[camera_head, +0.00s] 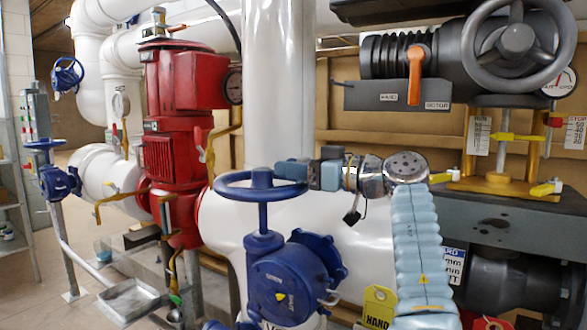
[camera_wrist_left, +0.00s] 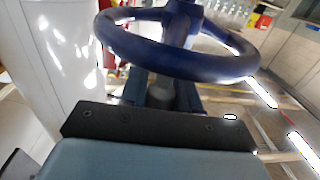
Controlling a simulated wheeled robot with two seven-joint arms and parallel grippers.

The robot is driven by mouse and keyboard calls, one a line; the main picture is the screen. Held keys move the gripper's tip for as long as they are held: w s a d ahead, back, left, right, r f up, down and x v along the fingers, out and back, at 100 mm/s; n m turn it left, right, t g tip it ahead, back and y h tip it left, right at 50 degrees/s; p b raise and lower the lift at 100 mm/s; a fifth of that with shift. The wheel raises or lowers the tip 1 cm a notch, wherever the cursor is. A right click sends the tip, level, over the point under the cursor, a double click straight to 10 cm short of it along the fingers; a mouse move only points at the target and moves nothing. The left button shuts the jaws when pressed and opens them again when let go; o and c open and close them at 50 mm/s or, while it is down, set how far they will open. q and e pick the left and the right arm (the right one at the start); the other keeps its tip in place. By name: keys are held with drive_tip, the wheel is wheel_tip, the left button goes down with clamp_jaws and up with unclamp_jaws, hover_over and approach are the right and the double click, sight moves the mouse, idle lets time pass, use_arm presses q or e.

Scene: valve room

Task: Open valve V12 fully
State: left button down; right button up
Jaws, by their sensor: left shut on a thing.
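A blue handwheel (camera_head: 262,187) sits level on an upright stem above a blue valve gearbox (camera_head: 290,285). A label below the gearbox is mostly cut off, so I cannot read a full valve number. My left gripper (camera_head: 292,169) reaches in from the right and is shut on the far right part of the handwheel's rim. The fingertips themselves are hard to make out. In the left wrist view, the handwheel (camera_wrist_left: 180,62) fills the upper middle, with its stem below the hub. My right gripper is not in view.
A white vertical pipe (camera_head: 279,80) stands right behind the handwheel. A red pump (camera_head: 178,130) and a second blue handwheel valve (camera_head: 60,182) are at the left. A dark actuator with a grey handwheel (camera_head: 520,40) is at the upper right. A yellow tag (camera_head: 379,305) hangs low.

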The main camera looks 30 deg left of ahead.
use_arm(q)
drive_tip(key=shift+r, duration=0.1)
drive_tip(key=c, duration=0.9)
unclamp_jaws()
drive_tip(key=shift+d, duration=0.2)
drive_tip(key=d, duration=1.1)
drive_tip(key=shift+s+d, duration=0.15)
drive_tip(key=shift+d, duration=0.25)
